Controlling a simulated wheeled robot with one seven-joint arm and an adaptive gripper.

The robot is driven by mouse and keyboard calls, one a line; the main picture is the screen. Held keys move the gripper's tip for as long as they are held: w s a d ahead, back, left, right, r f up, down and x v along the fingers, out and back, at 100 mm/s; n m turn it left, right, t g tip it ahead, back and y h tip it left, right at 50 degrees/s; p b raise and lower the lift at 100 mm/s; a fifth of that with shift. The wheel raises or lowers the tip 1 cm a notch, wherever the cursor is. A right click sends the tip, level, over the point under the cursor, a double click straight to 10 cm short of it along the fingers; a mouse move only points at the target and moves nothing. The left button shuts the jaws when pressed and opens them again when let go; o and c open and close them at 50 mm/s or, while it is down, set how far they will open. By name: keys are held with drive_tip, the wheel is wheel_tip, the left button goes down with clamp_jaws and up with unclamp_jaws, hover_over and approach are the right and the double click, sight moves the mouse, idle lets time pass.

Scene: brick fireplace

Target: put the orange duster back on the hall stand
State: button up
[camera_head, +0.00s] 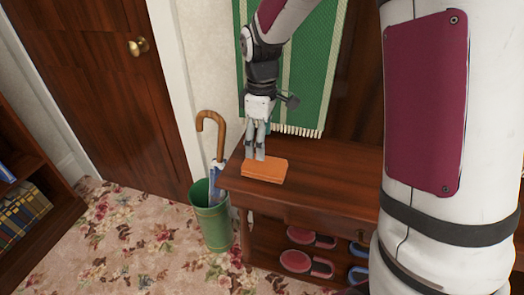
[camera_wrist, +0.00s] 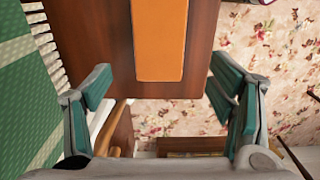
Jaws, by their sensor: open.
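The orange duster (camera_head: 263,171) is a flat orange block lying on the left end of the dark wooden hall stand (camera_head: 335,175). My gripper (camera_head: 255,156) points down just over the duster's far left part, its fingers apart and empty. In the wrist view, my gripper (camera_wrist: 160,88) shows both teal-padded fingers spread wide. The duster (camera_wrist: 159,40) lies beyond them at the top centre, running out of the picture, on the wood of the stand (camera_wrist: 197,45). I cannot tell whether a fingertip touches the duster.
A green umbrella bin (camera_head: 212,222) with a cane-handled umbrella (camera_head: 211,125) stands left of the hall stand. Pink and blue slippers (camera_head: 296,261) lie on the shelf below. A green striped cloth (camera_head: 310,75) hangs behind. Bare stand top lies right of the duster.

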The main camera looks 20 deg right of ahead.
drive_tip(key=s+r+m, duration=0.5)
drive_tip(key=s+r, duration=0.8)
drive_tip(key=s, duration=0.4)
drive_tip(key=s+d+m+t, duration=0.1)
drive_tip(key=s+m, duration=0.5)
drive_tip(key=s, duration=0.9)
drive_tip(key=shift+s+f, duration=0.25)
drive_tip(key=shift+s, duration=0.15)
